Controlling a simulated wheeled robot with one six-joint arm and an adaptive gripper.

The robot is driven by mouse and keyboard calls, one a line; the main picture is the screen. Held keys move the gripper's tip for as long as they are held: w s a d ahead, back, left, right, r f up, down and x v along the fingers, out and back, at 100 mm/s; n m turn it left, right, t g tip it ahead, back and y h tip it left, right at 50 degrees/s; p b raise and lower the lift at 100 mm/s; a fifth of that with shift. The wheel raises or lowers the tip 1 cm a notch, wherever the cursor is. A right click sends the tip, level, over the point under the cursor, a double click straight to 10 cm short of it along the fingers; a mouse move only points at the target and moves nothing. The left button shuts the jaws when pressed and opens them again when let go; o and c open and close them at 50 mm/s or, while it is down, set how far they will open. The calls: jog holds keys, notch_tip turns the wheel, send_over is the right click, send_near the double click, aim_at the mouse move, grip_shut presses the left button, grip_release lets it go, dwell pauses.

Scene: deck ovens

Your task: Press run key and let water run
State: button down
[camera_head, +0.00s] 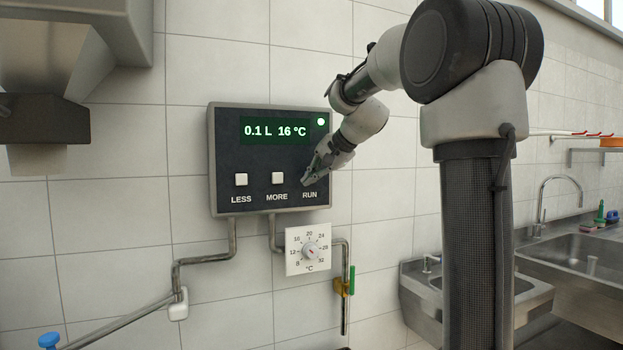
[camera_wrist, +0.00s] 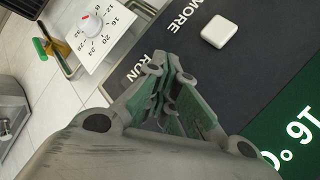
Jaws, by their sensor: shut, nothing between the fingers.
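The dark water control panel (camera_head: 225,148) is on the tiled wall in the head view. The LESS key (camera_head: 241,179) and the MORE key (camera_head: 278,178) are white squares. My gripper (camera_head: 306,182) is shut and empty, its fingertips over the place above the RUN label (camera_head: 310,195). The RUN key itself is hidden behind the fingers. In the wrist view my gripper (camera_wrist: 160,62) points at the panel beside the RUN lettering; I cannot tell whether it touches.
Below the panel a temperature dial (camera_head: 309,250) sits on a white plate, with pipes and a valve with a green handle (camera_head: 351,280) beside it. Steel sinks (camera_head: 575,250) stand at the right. A steel hood-like fixture (camera_head: 60,45) hangs at the upper left.

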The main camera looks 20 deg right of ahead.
jog(key=shift+s, duration=0.85)
jog(key=s, duration=0.5)
jog(key=shift+a, duration=0.1)
dwell(0.6)
